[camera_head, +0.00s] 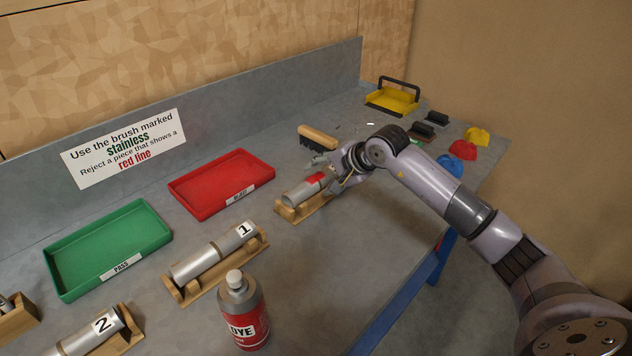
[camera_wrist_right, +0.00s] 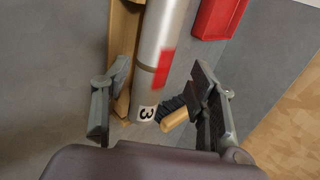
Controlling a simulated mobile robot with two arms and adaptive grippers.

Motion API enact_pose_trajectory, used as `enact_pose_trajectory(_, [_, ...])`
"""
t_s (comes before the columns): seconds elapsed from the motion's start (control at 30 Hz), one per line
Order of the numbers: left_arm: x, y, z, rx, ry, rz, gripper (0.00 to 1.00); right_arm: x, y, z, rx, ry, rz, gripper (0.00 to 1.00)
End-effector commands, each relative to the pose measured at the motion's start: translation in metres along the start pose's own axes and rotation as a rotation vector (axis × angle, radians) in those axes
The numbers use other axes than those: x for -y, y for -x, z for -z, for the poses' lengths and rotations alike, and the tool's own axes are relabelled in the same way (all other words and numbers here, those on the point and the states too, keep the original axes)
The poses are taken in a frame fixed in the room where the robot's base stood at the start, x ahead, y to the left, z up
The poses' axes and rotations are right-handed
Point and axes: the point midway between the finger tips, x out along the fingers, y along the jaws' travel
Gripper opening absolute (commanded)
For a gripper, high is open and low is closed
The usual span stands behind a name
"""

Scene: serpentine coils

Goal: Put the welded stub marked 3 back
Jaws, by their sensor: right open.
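The welded stub marked 3 (camera_head: 303,193) is a silver tube with a red mark near its labelled end. It lies along a wooden cradle (camera_head: 290,214) on the bench; I cannot tell if it is fully seated. The right wrist view shows the stub (camera_wrist_right: 163,35), its number 3 label and the cradle (camera_wrist_right: 122,40) beside and under it. My right gripper (camera_head: 327,172) is open at the stub's labelled end. In the wrist view its fingers (camera_wrist_right: 160,105) stand on either side of the stub, apart from it. My left gripper is out of view.
A red tray (camera_head: 222,184) and green PASS tray (camera_head: 107,250) lie behind the cradles. Stubs 1 (camera_head: 200,262) and 2 (camera_head: 85,338) lie in cradles leftward. A DYE bottle (camera_head: 243,312) stands in front. A wooden-handled brush (camera_head: 318,137) is behind my right gripper.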

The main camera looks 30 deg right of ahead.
Motion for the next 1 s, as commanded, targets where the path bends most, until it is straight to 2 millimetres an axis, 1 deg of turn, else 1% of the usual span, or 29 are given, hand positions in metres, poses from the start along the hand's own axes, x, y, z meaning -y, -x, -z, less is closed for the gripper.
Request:
enact_pose_trajectory(0.03, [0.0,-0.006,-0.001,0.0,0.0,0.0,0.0,-0.002,0.012,0.003,-0.006,0.004,0.003,0.54])
enact_pose_trajectory(0.2, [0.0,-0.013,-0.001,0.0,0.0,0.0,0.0,-0.002,0.048,0.002,-0.005,0.004,0.001,0.54])
enact_pose_trajectory(0.3, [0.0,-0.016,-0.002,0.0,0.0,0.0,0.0,-0.002,0.064,0.001,-0.004,0.002,0.001,0.54])
enact_pose_trajectory(0.4, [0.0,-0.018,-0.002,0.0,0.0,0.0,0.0,-0.001,0.075,0.001,-0.002,0.001,0.0,0.54])
enact_pose_trajectory(0.57, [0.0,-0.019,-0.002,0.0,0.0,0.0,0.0,-0.001,0.083,0.0,-0.001,0.0,-0.001,0.54])
enact_pose_trajectory(1.0, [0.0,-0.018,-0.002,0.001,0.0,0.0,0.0,0.0,0.083,0.0,-0.001,0.0,0.0,0.54])
